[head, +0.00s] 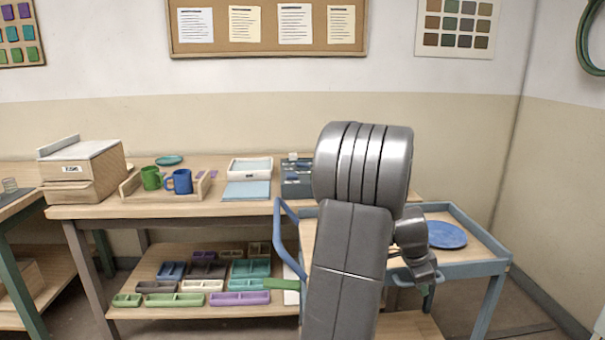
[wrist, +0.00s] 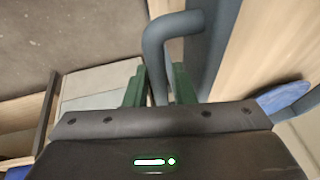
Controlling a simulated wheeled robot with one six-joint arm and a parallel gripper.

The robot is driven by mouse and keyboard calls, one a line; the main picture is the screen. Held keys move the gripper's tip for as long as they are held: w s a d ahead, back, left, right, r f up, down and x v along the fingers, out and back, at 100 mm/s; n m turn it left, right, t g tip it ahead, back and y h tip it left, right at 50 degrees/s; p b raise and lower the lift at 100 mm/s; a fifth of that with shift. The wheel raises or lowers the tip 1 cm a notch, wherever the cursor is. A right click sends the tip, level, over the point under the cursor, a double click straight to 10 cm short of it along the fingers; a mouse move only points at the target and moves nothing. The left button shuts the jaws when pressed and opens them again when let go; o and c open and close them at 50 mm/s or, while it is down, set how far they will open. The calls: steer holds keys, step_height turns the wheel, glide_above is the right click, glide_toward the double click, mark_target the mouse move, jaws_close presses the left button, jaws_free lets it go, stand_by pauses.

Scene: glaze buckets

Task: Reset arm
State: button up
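My gripper (head: 428,291) is low at the front of the blue cart (head: 478,262), to the right of my arm in the head view. In the wrist view its two green fingers (wrist: 160,88) stand on either side of the cart's bent blue handle (wrist: 155,58). The fingers look shut on the handle, with little or no gap. The fingertips' far ends are hidden. In the head view much of the cart is behind my arm.
A blue plate (head: 446,235) lies on the cart top. A blue rail (head: 284,240) rises at the cart's left. The workbench (head: 100,211) behind holds a drawer box (head: 82,170), a green mug (head: 151,178) and a blue mug (head: 180,182). Several trays fill its lower shelf.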

steer(key=p+v, duration=0.2)
steer(key=v, duration=1.2)
steer(key=b+x, duration=0.2)
steer(key=x, duration=1.2)
steer(key=shift+d+f, duration=0.1)
steer(key=shift+f, duration=0.15)
steer(key=shift+s+t, duration=0.3)
steer(key=shift+t, duration=0.6)
steer(key=shift+f, duration=0.1)
steer(key=shift+s, duration=0.1)
